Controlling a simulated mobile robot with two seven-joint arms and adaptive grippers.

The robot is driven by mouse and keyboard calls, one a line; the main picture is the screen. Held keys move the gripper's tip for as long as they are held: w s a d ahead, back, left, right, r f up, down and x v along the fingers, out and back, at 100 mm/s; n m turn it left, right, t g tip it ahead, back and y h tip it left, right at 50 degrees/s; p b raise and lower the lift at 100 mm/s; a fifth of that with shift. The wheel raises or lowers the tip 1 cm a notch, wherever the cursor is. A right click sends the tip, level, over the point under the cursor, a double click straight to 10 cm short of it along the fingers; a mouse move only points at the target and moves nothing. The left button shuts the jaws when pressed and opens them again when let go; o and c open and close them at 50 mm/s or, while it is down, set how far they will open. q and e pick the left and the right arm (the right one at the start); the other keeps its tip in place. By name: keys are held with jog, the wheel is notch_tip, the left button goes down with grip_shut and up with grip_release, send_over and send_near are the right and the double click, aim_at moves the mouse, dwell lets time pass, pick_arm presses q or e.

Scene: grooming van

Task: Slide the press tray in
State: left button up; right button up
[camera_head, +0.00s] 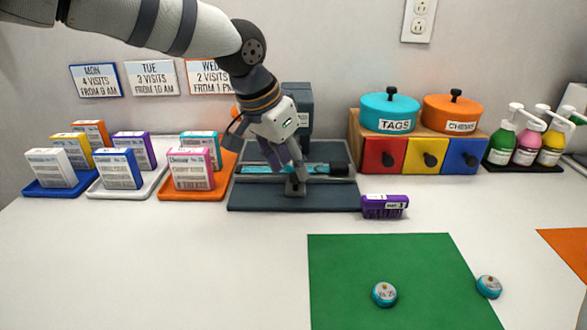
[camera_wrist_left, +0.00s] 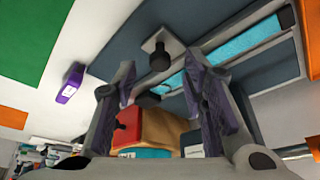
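The press (camera_head: 243,197) is a dark grey base with an upright column (camera_head: 299,105) at its back. A teal strip (camera_head: 252,169) lies in a dark slide across it, and I take this for the press tray. A small light grey plate with a black knob (camera_head: 295,187) sits at its front middle. My left gripper (camera_head: 288,169) points down over the slide, just behind the knob. In the left wrist view the gripper (camera_wrist_left: 158,63) is open and empty; the knob (camera_wrist_left: 160,58) appears between its fingertips, contact unclear. The strip (camera_wrist_left: 245,38) runs past the right finger. My right gripper is not in view.
Drawers (camera_head: 427,155) with lidded pots stand behind right. A green mat (camera_head: 395,265) with a teal tin (camera_head: 384,294) lies in front.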

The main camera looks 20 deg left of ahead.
pick_arm(q)
jog(key=shift+x, duration=1.2)
grip_shut()
jog(key=w, duration=0.1)
jog(key=w+f+b, duration=0.1)
jog(key=shift+w+a+f+b, duration=0.1)
jog(key=shift+w+a+b, duration=0.1)
jog(key=shift+w+b, duration=0.1)
jog(key=shift+w+a+r+b, duration=0.25)
jog(key=shift+r+b, duration=0.1)
jog(key=shift+r, duration=0.3)
grip_release()
jog(key=shift+w, duration=0.25)
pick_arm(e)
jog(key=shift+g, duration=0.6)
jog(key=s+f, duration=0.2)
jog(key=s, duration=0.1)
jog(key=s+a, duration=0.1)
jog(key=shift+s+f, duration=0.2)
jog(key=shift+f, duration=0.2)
pick_arm(q)
jog(key=v, duration=1.2)
